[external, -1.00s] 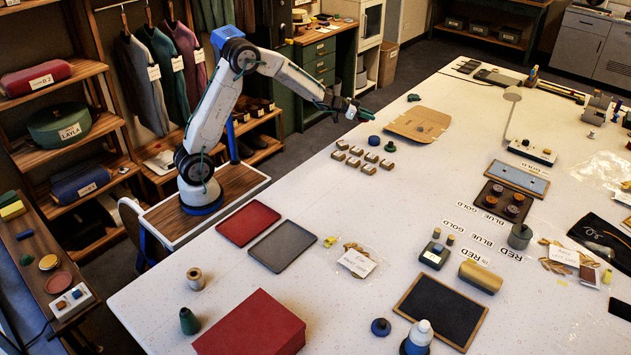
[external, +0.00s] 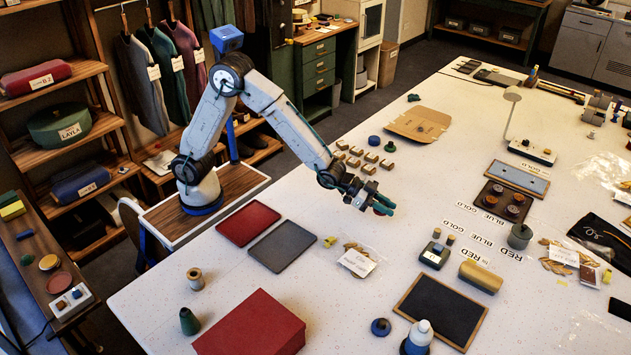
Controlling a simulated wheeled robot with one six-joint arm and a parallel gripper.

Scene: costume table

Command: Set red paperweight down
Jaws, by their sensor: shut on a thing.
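My gripper (external: 384,206) is above the open white table (external: 330,215), to the right of the grey tray and above the card-topped clear bag. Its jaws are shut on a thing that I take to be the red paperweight. Its shape and colour are hidden by the dark jaws and teal fingertips. No loose red paperweight shows on the table. A red tray (external: 248,223) and a grey tray (external: 283,246) lie flat side by side left of the gripper.
A clear bag (external: 357,260) with a card lies below the gripper. A large red box (external: 250,325) is at front left. Several small blocks (external: 371,157) lie behind.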

